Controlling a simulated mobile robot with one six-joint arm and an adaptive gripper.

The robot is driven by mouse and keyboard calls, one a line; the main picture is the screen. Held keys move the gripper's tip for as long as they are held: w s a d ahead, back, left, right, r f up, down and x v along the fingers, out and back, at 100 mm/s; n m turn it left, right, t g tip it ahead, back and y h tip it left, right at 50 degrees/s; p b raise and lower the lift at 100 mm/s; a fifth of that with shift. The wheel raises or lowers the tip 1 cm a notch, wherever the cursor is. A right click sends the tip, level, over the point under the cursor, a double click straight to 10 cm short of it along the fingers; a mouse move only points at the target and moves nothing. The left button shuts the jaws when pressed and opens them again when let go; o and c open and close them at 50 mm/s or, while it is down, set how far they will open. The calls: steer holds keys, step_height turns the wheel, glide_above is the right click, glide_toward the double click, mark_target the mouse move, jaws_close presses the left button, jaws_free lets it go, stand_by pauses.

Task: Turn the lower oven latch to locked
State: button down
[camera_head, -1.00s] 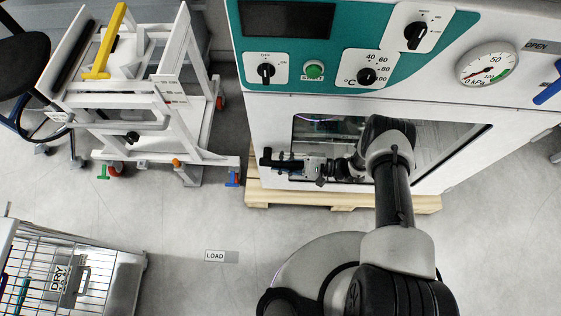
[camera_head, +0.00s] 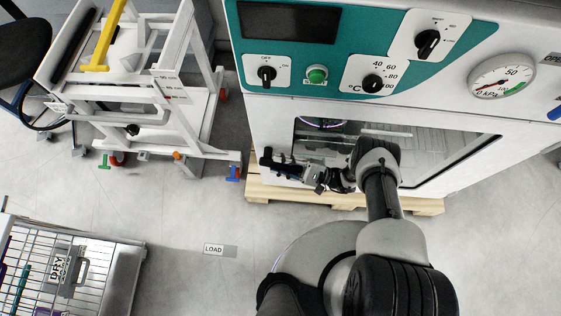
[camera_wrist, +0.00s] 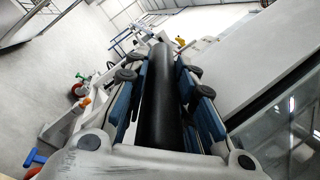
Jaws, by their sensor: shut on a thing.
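The lower oven latch is at the lower left edge of the oven door. Its black handle (camera_head: 267,157) shows in the head view just beyond my gripper (camera_head: 284,169). In the wrist view the handle is a thick black cylinder (camera_wrist: 160,100) running lengthwise between the two blue-padded fingers of my gripper (camera_wrist: 163,75). The fingers are shut on it from both sides. The latch's mount and any locked or unlocked marking are hidden by my gripper or too small to read.
The oven front (camera_head: 270,112) has knobs, a green button and a gauge above the window. It stands on a wooden pallet (camera_head: 330,199). A white frame cart (camera_head: 165,125) stands to the left. A wire-rack trolley (camera_head: 120,285) is at lower left.

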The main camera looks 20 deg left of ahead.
steer(key=c, duration=1.3)
jaws_free()
steer(key=shift+c, duration=0.2)
steer(key=shift+r, duration=0.1)
steer(key=shift+o, duration=1.3)
steer(key=r, duration=0.9)
steer(key=shift+w+d, duration=0.2)
steer(key=shift+w, duration=0.05)
steer(key=shift+s+r, duration=0.15)
steer(key=shift+r, duration=0.55)
steer(key=shift+c, duration=1.2)
steer(key=f, duration=0.1)
steer(key=f+h, duration=0.1)
steer(key=f, duration=0.1)
steer(key=f+h, duration=0.1)
steer(key=f, duration=0.1)
steer(key=shift+s+a+f, duration=0.2)
steer(key=shift+a, duration=0.05)
